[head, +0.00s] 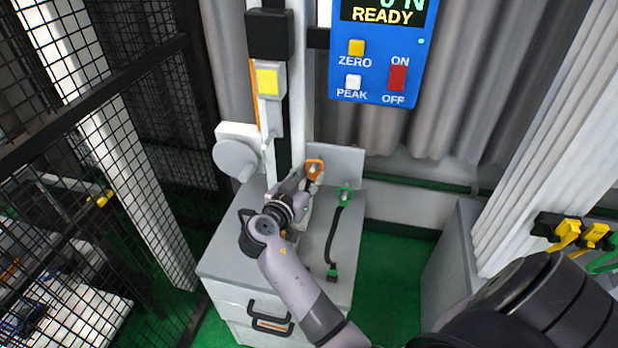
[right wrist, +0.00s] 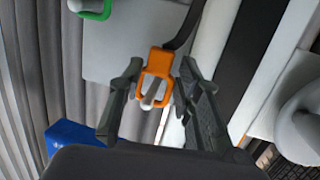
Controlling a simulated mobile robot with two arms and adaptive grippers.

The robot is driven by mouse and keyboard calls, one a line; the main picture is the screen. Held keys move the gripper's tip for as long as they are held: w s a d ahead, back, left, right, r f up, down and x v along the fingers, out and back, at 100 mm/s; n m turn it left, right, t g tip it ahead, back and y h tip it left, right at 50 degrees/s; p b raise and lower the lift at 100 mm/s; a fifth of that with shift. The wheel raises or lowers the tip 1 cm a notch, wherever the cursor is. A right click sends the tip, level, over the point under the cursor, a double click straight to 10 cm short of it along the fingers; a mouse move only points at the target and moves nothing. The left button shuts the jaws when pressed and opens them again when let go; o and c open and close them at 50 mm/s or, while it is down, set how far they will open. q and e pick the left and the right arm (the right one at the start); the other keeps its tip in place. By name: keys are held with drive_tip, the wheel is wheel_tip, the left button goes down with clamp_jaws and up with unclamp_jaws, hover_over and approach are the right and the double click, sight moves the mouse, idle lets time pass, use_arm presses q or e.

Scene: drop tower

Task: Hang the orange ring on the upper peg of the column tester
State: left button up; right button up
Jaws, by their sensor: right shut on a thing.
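The orange ring (head: 314,167) is in front of a light grey plate (head: 346,160) beside the white column of the tester (head: 298,95). In the right wrist view the ring (right wrist: 154,72) lies between the fingers of my right gripper (right wrist: 155,78), which is shut on it. A pale peg (right wrist: 152,94) shows in the ring's opening; I cannot tell for sure whether the ring is around it. A black strap (right wrist: 183,28) runs from the ring. In the head view my right gripper (head: 308,190) partly covers the area below the ring. My left gripper is out of view.
A green ring (head: 345,194) is at the plate's lower right, its dark strap (head: 333,236) hanging over the grey cabinet top (head: 225,262). A blue display box (head: 380,55) is above right. A mesh fence (head: 90,130) stands at the left.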

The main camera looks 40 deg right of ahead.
idle(0.4)
drive_tip(key=o, duration=0.7)
wheel_tip(320, 180, up, 10)
idle(0.4)
